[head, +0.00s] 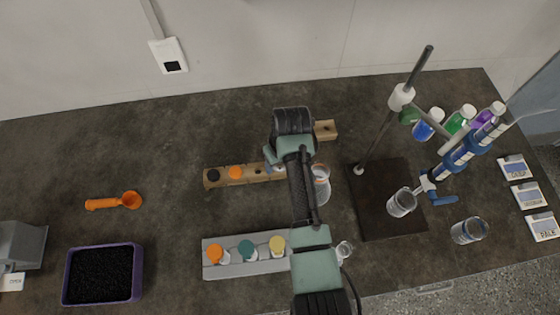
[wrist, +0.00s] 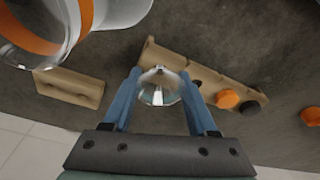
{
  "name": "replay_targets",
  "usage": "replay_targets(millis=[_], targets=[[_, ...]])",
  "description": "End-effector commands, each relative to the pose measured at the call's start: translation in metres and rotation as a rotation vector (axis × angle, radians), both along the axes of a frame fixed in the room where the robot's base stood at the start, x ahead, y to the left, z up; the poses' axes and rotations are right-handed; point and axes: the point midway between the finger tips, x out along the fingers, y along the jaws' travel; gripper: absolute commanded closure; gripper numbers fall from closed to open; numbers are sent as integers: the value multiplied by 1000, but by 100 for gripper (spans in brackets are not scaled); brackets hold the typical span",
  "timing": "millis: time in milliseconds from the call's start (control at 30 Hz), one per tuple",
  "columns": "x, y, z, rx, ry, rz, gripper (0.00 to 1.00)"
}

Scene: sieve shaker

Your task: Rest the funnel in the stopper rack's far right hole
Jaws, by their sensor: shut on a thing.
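The funnel (wrist: 160,92) is clear glass and sits between the blue fingers of my gripper (wrist: 161,76) in the wrist view. My gripper is shut on it. The stopper rack (head: 250,172) is a long wooden bar in the head view, with a black and an orange stopper at its left end. In the wrist view the rack (wrist: 203,77) appears turned round, its stoppered end at the right. The funnel overlaps the rack's stopper-free end there. My arm hides most of that end in the head view. I cannot tell whether the funnel touches the rack.
A glass flask (head: 321,187) stands close right of my arm. A small wooden block (head: 326,130) lies behind it. A grey rack (head: 243,268) with capped bottles is in front. A stand with a dark base (head: 375,222) is at the right. An orange scoop (head: 110,202) lies left.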

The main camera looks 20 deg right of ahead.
Motion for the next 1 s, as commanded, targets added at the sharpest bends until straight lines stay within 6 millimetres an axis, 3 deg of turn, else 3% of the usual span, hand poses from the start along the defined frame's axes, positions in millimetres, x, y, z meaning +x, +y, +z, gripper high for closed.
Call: replay_targets(millis=[33,1000], targets=[[-6,3,-11,8,19,1,96],[-6,3,-17,7,15,2,96]])
